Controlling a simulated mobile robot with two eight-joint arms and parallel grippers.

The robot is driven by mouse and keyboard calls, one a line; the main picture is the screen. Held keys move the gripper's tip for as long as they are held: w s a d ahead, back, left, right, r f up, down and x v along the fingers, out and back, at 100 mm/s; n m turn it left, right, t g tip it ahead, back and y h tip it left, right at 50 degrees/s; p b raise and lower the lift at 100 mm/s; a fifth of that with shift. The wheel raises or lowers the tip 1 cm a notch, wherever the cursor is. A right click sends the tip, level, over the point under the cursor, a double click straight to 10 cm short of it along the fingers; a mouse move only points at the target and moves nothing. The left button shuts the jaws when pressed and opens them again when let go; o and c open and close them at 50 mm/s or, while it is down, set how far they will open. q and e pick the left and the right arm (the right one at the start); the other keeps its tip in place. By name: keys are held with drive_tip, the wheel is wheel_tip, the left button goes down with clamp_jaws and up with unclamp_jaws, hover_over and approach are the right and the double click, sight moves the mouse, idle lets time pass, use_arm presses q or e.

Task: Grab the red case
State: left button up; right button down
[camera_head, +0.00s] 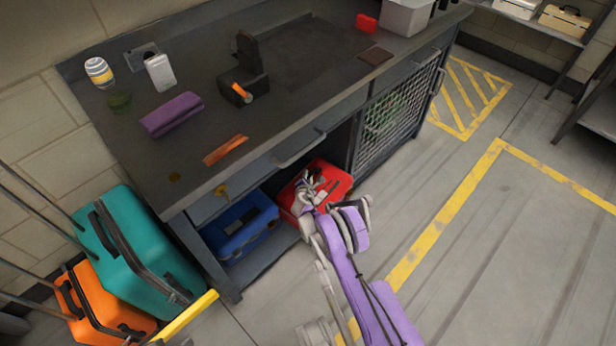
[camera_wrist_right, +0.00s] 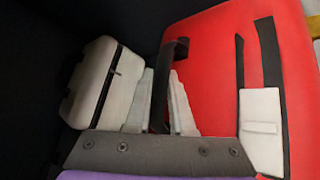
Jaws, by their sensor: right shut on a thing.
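The red case (camera_head: 335,178) sits on the low shelf under the workbench, partly hidden behind my right gripper. In the right wrist view its red side (camera_wrist_right: 212,65) fills the right half, with a black handle (camera_wrist_right: 178,60) and black straps. My right gripper (camera_head: 308,192) reaches in at the shelf's front. In the right wrist view its two pale fingers (camera_wrist_right: 160,98) are closed on the handle, one on each side. My left gripper is not in view.
A blue case (camera_head: 240,226) stands left of the red case on the shelf. Teal (camera_head: 125,255) and orange (camera_head: 100,310) cases stand on the floor at left. The bench top (camera_head: 290,110) overhangs the shelf, and a wire-mesh door (camera_head: 400,105) is at right. Open floor lies to the right.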

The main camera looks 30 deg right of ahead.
drive_tip(key=c, duration=0.7)
unclamp_jaws()
drive_tip(key=p+v, duration=0.2)
drive_tip(key=v, duration=0.8)
drive_tip(key=shift+s+a+r+p, duration=0.2)
drive_tip(key=shift+s+a+p, duration=0.05)
drive_tip(key=shift+p, duration=0.1)
